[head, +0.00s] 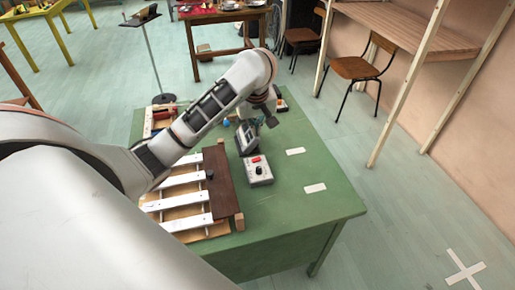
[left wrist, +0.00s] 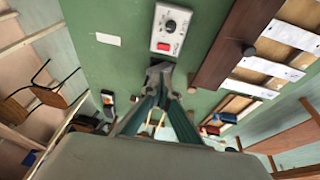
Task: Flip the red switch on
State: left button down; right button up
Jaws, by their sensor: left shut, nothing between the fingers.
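The red switch (head: 256,160) is on the far end of a small pale control box (head: 258,175) with a dark knob, on the green table. In the left wrist view, the red switch (left wrist: 164,46) is on the box's near end, below the round black knob (left wrist: 171,25). My left gripper (head: 245,150) points down just beyond the box in the head view. In the left wrist view, the left gripper (left wrist: 160,68) has its fingertips together and empty, just short of the switch. Contact cannot be told. My right gripper is not in view.
A wooden instrument with white bars (head: 185,199) and a dark brown board (head: 219,185) lies left of the box. Another small device (head: 281,104) stands at the far end.

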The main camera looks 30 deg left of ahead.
aim_at(258, 158)
pick_arm(q)
jog(key=shift+s+d+f, duration=0.15)
jog(key=shift+s+f, duration=0.05)
jog(key=shift+s, duration=0.1)
jog(key=shift+w+d, duration=0.1)
jog(key=shift+w, duration=0.05)
jog(key=x, duration=1.2)
jog(key=shift+s+d+f, duration=0.25)
jog(key=shift+f, duration=0.15)
jog(key=shift+w+d+f, duration=0.1)
jog(key=shift+d+f, duration=0.05)
jog(key=shift+f, duration=0.5)
